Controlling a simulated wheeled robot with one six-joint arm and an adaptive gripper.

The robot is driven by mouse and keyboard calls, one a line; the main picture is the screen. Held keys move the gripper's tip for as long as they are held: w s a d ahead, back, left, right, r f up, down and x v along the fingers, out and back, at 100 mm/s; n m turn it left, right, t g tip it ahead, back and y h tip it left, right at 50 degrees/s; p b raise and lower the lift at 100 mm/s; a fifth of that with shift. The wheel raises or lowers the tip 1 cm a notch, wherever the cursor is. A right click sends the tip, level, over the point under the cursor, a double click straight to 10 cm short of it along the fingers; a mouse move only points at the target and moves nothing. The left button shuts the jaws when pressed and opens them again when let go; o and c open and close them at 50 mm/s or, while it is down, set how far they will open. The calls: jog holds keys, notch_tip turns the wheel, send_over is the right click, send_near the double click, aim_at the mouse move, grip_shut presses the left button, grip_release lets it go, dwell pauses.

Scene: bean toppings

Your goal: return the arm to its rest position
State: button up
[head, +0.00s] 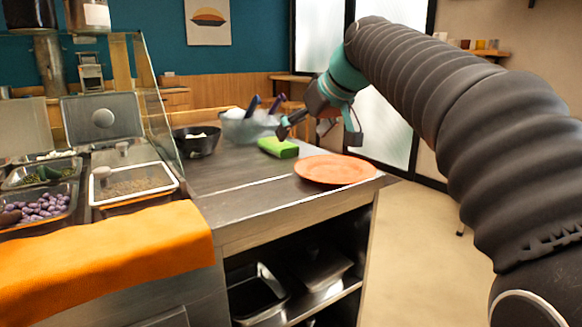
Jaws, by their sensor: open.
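My arm, in a dark ribbed sleeve, reaches from the lower right of the head view up and over toward the counter. My gripper (318,131), dark with a teal collar, hangs at its end above the right part of the counter. Its fingers are spread and I see nothing between them. Below it an orange plate (336,170) lies flat near the counter's right end. A green block-like item (278,148) lies just left of the gripper. The gripper appears above both, but the exact gap cannot be told.
A steel counter (230,178) holds a dark bowl (197,141) and a clear bowl (248,127) with dark-handled utensils. At left are food trays (132,186) behind a glass guard and an orange cloth (105,250). Pans sit on the shelf below. Floor (415,250) right of the counter is clear.

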jog(key=s+d+f+m+h, duration=0.1)
jog(key=s+d+f, duration=0.3)
jog(key=s+f, duration=0.5)
jog(key=s+d+f+m+h, duration=0.2)
jog(key=s+d+f+m, duration=0.1)
jog(key=s+f, duration=0.6)
jog(key=s+d+f+m+g+h, duration=0.1)
jog(key=s+d+f+m+h, duration=0.1)
jog(key=s+d+f, duration=0.4)
jog(key=s+f, duration=0.3)
jog(key=s, duration=0.2)
jog(key=shift+f, duration=0.25)
